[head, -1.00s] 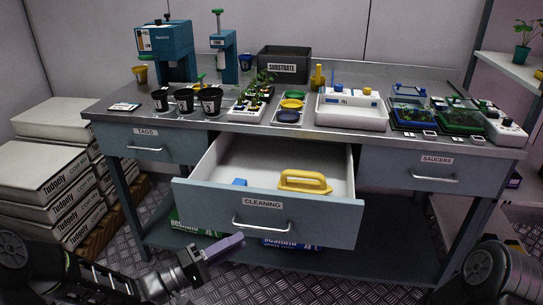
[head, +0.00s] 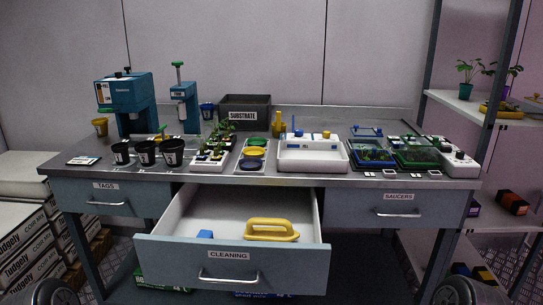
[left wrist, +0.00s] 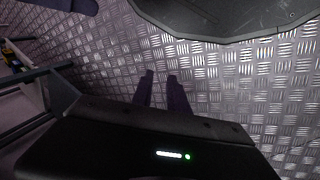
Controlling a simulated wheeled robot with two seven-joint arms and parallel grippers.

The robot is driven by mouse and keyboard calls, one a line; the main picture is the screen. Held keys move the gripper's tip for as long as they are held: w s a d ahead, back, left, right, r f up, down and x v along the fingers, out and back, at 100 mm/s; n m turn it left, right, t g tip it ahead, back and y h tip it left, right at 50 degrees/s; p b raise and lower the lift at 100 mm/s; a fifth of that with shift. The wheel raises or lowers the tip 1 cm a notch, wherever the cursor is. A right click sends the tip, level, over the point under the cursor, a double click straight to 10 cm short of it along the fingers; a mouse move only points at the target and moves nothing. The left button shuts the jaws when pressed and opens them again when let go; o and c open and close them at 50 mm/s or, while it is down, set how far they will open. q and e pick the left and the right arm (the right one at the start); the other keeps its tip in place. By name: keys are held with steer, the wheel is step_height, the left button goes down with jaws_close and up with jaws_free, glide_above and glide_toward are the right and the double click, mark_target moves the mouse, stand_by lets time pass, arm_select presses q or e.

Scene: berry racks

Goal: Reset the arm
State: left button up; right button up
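My left gripper (left wrist: 161,84) shows in the left wrist view, pointing down over the metal floor. Its two dark fingers are apart, with a narrow gap and nothing between them. It is out of the head view, where only parts of my arms show at the bottom corners. My right gripper is not in view.
The CLEANING drawer (head: 232,263) stands open toward me, holding a yellow-handled tool (head: 271,229) and a blue item (head: 205,234). The workbench (head: 330,180) carries pots, trays and devices. Stacked bags (head: 25,215) stand left; a shelf rack (head: 465,103) stands right. Patterned floor (left wrist: 225,80) lies under the left gripper.

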arm_select(q)
steer(key=s+d+m+g+p, duration=0.1)
steer(key=s+d, duration=0.3)
step_height(320, 180, up, 15)
steer(key=p, duration=1.5)
steer(key=shift+a, duration=0.2)
